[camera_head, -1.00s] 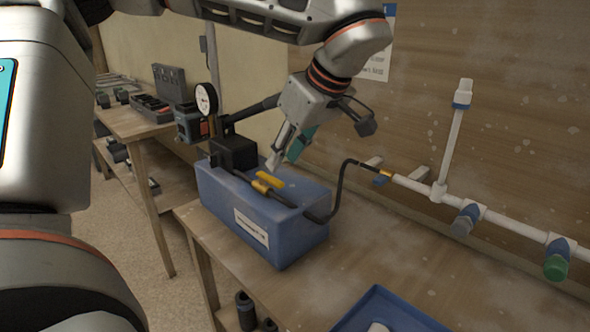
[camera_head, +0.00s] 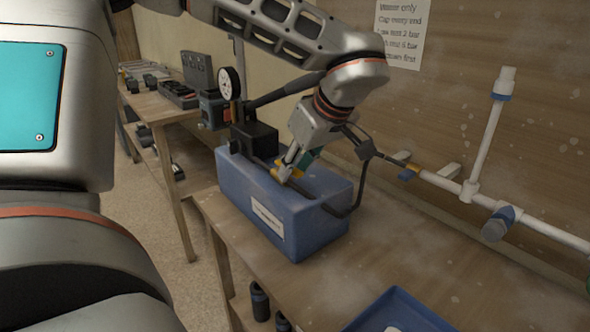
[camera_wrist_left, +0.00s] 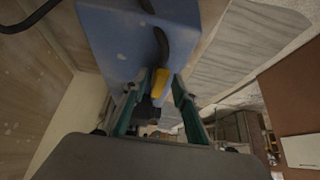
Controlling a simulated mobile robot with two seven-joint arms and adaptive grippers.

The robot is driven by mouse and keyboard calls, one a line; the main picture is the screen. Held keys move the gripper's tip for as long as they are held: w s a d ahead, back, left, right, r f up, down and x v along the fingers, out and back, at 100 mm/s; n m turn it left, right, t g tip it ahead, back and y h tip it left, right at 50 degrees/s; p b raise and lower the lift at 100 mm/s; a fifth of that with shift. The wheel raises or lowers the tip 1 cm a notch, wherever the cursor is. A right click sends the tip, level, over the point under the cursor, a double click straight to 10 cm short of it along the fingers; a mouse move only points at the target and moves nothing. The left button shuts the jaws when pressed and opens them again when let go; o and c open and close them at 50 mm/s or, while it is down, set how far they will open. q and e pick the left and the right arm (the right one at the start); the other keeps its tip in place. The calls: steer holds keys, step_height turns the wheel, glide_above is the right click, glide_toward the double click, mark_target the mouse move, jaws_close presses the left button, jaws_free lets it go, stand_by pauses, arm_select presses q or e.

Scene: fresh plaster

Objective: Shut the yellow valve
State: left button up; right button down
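The yellow valve handle (camera_head: 297,172) sits on a dark hose line on top of the blue box (camera_head: 307,222); the finger in front of it partly hides it in the head view. It also shows in the left wrist view (camera_wrist_left: 160,83). My left gripper (camera_head: 285,173) comes down over it from above. In the left wrist view its two fingers (camera_wrist_left: 154,88) stand apart, one on each side of the yellow handle, with a gap visible at least on the left. My right gripper is not in view.
A pressure gauge (camera_head: 229,83) and black block (camera_head: 254,142) stand near the gripper. The dark hose (camera_head: 360,190) runs to white wall pipes (camera_head: 482,150). A blue tray (camera_head: 397,311) lies at the front of the bench; bench between is clear.

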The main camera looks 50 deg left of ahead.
arm_select(q)
steer(key=shift+r, duration=0.1)
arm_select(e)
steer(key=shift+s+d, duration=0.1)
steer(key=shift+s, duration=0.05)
arm_select(q)
jaws_close()
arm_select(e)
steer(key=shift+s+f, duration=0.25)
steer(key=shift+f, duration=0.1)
